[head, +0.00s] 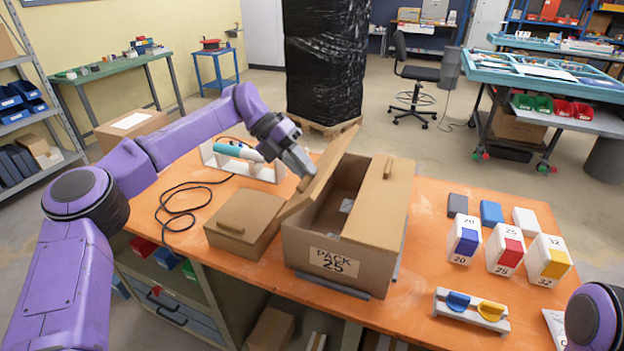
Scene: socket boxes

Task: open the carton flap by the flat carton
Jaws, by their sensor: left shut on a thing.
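The open-topped carton marked PACK 25 (330,245) stands on the orange table. Its left flap (325,165), on the side by the flat carton, is tilted up and partly open. Its right flap (382,200) lies shut over the right half, with a tab on top. The flat carton (243,222) sits closed just left of it. My left gripper (302,175) is shut on the left flap at its tab; the fingertips are partly hidden. A small grey thing (346,205) shows inside the carton. My right gripper is out of view.
Three white boxes with blue, red (506,250) and yellow fronts stand to the right, with loose lids behind. A holder with blue and yellow pieces (471,308) lies in front of them. A white rack (243,160) and black cable (180,205) lie at left.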

